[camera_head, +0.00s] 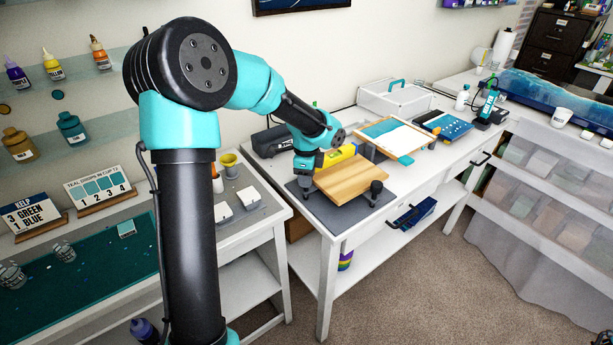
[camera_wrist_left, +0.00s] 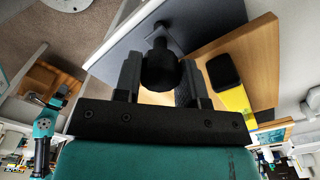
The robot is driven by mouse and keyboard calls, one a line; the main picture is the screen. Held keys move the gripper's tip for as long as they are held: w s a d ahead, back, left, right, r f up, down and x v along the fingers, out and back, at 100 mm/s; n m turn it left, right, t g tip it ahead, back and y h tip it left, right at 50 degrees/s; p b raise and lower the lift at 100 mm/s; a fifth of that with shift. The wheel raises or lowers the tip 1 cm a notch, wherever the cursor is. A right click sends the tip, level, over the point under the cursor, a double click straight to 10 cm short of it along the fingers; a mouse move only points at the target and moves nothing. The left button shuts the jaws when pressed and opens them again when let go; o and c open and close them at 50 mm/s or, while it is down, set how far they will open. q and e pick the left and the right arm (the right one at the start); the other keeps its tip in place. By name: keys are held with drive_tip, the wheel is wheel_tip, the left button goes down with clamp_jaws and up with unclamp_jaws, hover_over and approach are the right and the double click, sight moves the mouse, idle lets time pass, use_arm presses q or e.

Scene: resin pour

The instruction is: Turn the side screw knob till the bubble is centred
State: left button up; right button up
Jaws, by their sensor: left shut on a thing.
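A wooden board (camera_head: 352,179) rests on a dark grey mat (camera_head: 341,218). A yellow and black level (camera_head: 336,157) sits at the board's back edge; it also shows in the wrist view (camera_wrist_left: 236,98). Its bubble cannot be made out in either view. My left gripper (camera_head: 306,181) is at the board's left side. In the wrist view its fingers (camera_wrist_left: 160,80) stand on both sides of a black screw knob (camera_wrist_left: 158,66) and are shut on it. Another black knob (camera_head: 376,188) stands at the board's right corner. My right gripper is not in view.
A dark case (camera_head: 270,141) stands at back left. A side table with white cards and a yellow funnel (camera_head: 229,160) is at left. The mat's front is clear.

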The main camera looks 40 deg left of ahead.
use_arm(q)
drive_tip(key=shift+n, duration=0.3)
drive_tip(key=n, duration=0.7)
drive_tip(key=shift+n, duration=0.4)
drive_tip(key=n, duration=0.3)
drive_tip(key=shift+r+n, duration=0.1)
drive_tip(key=shift+n, duration=0.2)
drive_tip(key=n, duration=0.4)
drive_tip(key=shift+w, duration=0.1)
drive_tip(key=o, duration=0.9)
